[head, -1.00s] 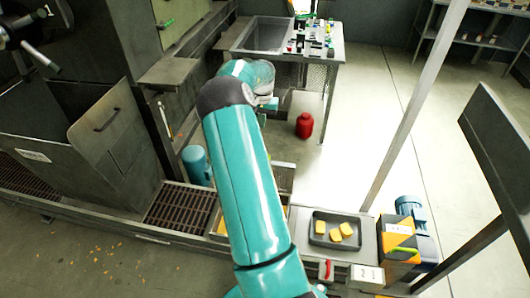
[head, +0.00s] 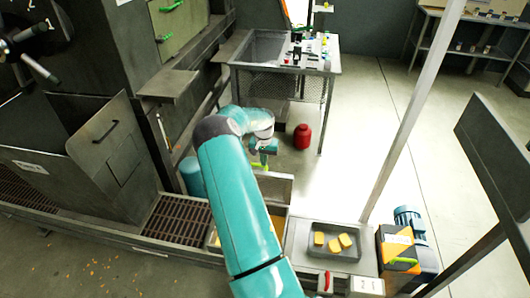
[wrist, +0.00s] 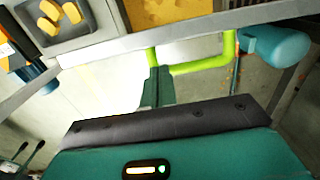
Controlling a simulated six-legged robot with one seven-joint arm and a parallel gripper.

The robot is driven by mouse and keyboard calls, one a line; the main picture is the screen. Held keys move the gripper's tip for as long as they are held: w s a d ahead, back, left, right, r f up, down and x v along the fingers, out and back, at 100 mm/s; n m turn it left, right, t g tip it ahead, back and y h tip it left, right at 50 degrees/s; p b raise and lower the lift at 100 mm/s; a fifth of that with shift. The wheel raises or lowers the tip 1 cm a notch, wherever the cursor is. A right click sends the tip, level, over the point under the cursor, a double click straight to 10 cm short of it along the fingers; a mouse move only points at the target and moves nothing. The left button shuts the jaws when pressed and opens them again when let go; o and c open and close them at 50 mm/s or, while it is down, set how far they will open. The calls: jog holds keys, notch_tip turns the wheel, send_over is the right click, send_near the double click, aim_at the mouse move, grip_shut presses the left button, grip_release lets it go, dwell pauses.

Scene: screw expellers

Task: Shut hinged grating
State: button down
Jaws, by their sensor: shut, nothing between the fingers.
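A grey, plate-like panel (head: 277,187) stands raised beside an opening in the low platform in the head view. It may be the hinged grating, but I cannot make out bars on it. My arm hides part of the opening, where something yellow shows.
Brown slatted gratings (head: 178,218) lie flat left of my arm. A tray (head: 318,252) with yellow blocks and a blue motor (head: 409,222) stand on the right.

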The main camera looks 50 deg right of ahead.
jog(key=shift+s+a+f, duration=0.3)
jog(key=shift+s+a, duration=0.1)
jog(key=shift+a, duration=0.25)
